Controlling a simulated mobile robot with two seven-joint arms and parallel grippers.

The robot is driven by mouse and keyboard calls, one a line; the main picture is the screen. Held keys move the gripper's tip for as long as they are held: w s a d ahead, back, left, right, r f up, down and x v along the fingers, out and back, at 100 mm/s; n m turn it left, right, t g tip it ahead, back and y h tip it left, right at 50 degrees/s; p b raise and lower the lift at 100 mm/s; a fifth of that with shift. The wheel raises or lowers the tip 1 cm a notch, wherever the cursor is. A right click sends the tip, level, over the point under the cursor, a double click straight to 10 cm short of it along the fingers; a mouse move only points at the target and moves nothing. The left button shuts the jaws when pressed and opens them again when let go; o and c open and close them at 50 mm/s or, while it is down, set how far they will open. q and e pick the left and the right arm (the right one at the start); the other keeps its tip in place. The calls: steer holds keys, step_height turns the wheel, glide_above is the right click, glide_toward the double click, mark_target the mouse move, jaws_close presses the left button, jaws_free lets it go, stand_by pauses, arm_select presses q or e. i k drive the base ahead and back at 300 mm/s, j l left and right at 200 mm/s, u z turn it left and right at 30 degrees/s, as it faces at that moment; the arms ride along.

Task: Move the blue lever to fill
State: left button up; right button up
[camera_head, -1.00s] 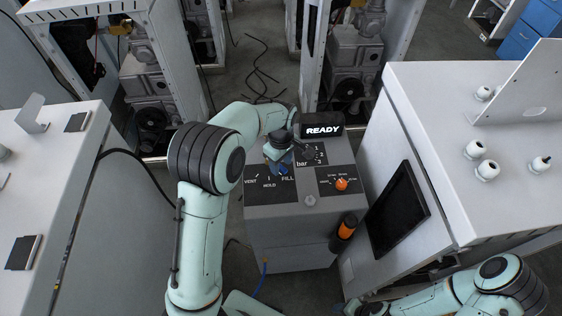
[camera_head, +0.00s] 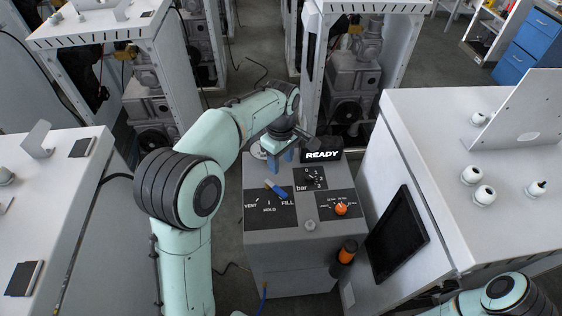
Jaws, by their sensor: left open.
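The blue lever (camera_head: 278,191) sits on the black VENT/HOLD/FILL plate (camera_head: 257,211) on top of the grey control box. It lies at a slant, and its blue lower-right end is by the FILL label. My left gripper (camera_head: 281,159) is open and empty, above the back part of the box. Its blue fingers are behind the lever and apart from it. My right gripper is not in view; only part of my right arm shows at the lower right.
A lit READY display (camera_head: 322,155) stands at the box's back right, close to my left gripper. A gauge (camera_head: 311,178) and an orange knob (camera_head: 341,209) are right of the lever. A dark screen (camera_head: 398,234) leans on the white cabinet at right.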

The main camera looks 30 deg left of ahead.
mark_target(269, 184)
steer(key=k, duration=1)
